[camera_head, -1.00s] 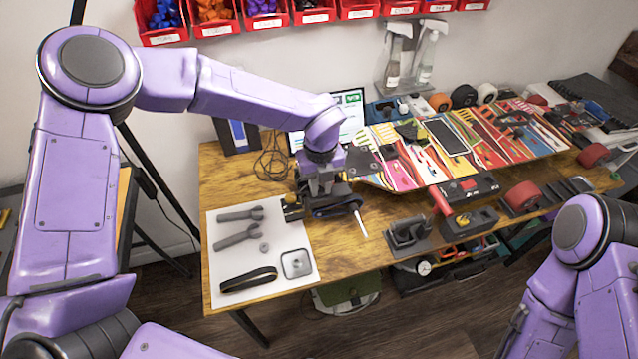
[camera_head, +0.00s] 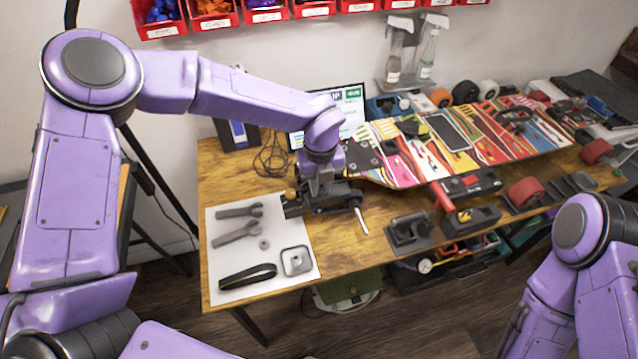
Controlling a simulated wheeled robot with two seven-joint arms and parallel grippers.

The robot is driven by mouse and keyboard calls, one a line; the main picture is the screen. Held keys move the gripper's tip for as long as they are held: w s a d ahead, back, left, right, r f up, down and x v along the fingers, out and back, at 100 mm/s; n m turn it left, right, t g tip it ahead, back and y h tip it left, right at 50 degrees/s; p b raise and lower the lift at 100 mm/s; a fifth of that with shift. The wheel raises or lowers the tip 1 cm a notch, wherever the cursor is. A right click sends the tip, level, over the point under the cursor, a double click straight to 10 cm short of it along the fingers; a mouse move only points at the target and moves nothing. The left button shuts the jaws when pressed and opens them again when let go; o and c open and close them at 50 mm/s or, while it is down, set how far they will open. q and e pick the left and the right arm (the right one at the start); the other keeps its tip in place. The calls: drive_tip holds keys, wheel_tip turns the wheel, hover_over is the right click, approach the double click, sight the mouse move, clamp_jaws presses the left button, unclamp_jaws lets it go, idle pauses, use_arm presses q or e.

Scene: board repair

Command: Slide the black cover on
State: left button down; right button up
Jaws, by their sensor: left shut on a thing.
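My left gripper (camera_head: 322,191) points down at the front edge of the skateboard deck, near the right side of the white mat. It is shut on a dark part, apparently the black cover, mostly hidden by the fingers. A dark assembly (camera_head: 345,199) lies right under and beside the gripper; whether the held part touches or sits around it I cannot tell.
A white stick (camera_head: 361,221) lies right of the gripper. The colourful skateboard deck (camera_head: 465,135) lies behind, with tools in front.

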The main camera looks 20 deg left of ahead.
idle(0.3)
use_arm(q)
drive_tip(key=shift+f+b, duration=0.3)
drive_tip(key=shift+f, duration=0.1)
drive_tip(key=shift+f, duration=0.2)
idle(0.9)
idle(0.3)
drive_tip(key=c, duration=0.9)
unclamp_jaws()
drive_tip(key=shift+c, duration=1.1)
drive_tip(key=shift+r, duration=0.1)
